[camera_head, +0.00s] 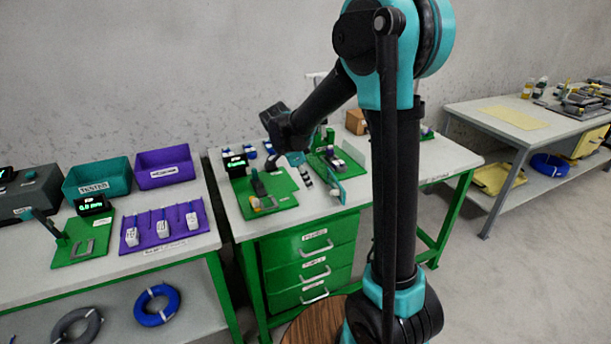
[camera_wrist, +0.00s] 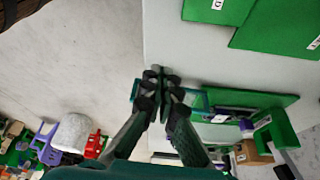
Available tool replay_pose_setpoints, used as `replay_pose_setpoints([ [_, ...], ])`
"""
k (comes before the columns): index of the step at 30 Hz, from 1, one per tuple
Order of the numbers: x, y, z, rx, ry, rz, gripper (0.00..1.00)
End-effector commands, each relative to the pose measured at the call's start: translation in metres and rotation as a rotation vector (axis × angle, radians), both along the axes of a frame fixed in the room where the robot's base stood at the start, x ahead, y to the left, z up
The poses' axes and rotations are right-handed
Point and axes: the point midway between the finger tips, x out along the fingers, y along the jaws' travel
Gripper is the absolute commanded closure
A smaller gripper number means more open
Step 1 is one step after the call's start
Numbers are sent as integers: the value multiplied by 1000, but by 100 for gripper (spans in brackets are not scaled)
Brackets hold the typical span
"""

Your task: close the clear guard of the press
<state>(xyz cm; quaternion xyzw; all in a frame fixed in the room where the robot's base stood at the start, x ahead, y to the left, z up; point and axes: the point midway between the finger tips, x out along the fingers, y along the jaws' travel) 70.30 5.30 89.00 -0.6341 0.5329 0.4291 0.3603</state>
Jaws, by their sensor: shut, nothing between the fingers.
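The press (camera_head: 340,157) stands on a green base plate on the middle bench in the head view. Its clear guard (camera_head: 338,188) is a teal-edged panel at the plate's front, standing out from the press towards the bench edge. In the wrist view the guard (camera_wrist: 197,99) shows beside and partly behind my fingers, with the press's green plate (camera_wrist: 262,100) to the right. My gripper (camera_head: 307,182) is shut and empty, just left of the guard. In the wrist view its fingertips (camera_wrist: 162,75) are together and overlap the guard; I cannot tell whether they touch it.
Another green fixture (camera_head: 268,195) with a small display stands left of my gripper. Green drawers (camera_head: 308,262) lie under the bench. The left bench holds a purple rack (camera_head: 160,232) and bins. Bare bench top (camera_head: 372,190) lies right of the guard.

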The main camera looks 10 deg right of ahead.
Motion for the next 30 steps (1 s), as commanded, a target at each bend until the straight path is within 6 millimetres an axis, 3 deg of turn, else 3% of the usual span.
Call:
replay_pose_setpoints([
  [7,4,-18,-45,0,-1,-1,100],
  [15,9,-51,-42,1,0,0,100],
  [30,10,-56,-41,1,-1,4,100],
])
